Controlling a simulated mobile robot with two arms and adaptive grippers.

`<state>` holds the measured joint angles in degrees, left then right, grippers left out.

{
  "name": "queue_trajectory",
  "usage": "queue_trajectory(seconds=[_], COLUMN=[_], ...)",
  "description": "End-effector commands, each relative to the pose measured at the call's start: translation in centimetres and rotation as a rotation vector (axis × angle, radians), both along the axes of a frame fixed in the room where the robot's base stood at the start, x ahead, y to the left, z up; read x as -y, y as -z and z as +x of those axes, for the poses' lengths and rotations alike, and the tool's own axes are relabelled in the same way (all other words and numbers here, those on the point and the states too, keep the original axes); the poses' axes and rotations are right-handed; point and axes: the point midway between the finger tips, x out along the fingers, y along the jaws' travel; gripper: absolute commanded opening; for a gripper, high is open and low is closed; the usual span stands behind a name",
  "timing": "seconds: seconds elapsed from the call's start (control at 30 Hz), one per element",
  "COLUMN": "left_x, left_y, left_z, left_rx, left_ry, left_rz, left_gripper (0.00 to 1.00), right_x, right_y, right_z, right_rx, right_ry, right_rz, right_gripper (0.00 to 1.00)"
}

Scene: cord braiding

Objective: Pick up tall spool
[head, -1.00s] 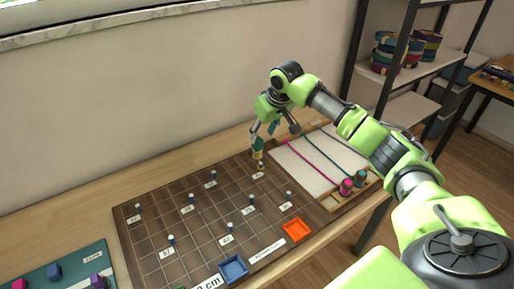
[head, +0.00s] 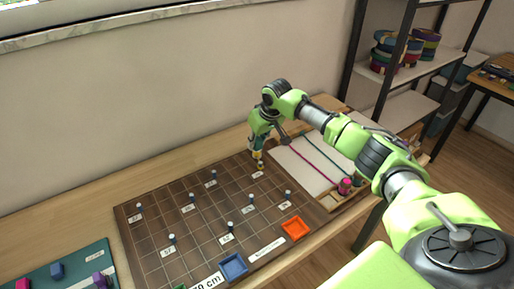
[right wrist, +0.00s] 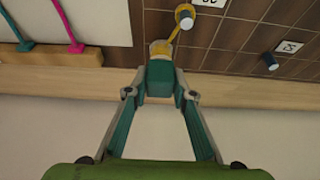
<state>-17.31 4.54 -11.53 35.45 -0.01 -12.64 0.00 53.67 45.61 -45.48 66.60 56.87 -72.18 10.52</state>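The tall spool, with yellow cord, stands at the back right corner of the brown grid board, low under my right gripper (head: 257,146) in the head view. In the right wrist view the spool's yellow end (right wrist: 161,46) shows just beyond my fingertips (right wrist: 160,78). The fingers lean in and look closed around its body, which they mostly hide. A yellow cord runs from it to a pale-topped peg (right wrist: 184,17). My left gripper is in neither view.
The brown grid board (head: 190,235) carries several short pegs and labels. A blue tray (head: 233,266) and an orange tray (head: 296,229) sit at its front. The wall is close behind.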

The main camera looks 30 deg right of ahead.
Motion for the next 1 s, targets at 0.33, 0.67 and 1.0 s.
queue_trajectory(seconds=[0.33,0.67,1.0], left_x=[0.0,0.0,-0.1], left_y=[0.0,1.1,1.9], left_z=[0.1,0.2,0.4], left_rx=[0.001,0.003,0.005], left_ry=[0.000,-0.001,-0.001], left_rz=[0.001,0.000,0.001], left_gripper=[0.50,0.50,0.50], right_x=[0.0,0.0,-2.9], right_y=[0.1,-2.8,-9.3], right_z=[-0.1,0.1,-4.8], right_rx=[-0.002,0.004,0.003], right_ry=[0.000,0.000,-0.005], right_rz=[-0.001,0.000,-0.004], right_gripper=[0.01,0.01,0.01])
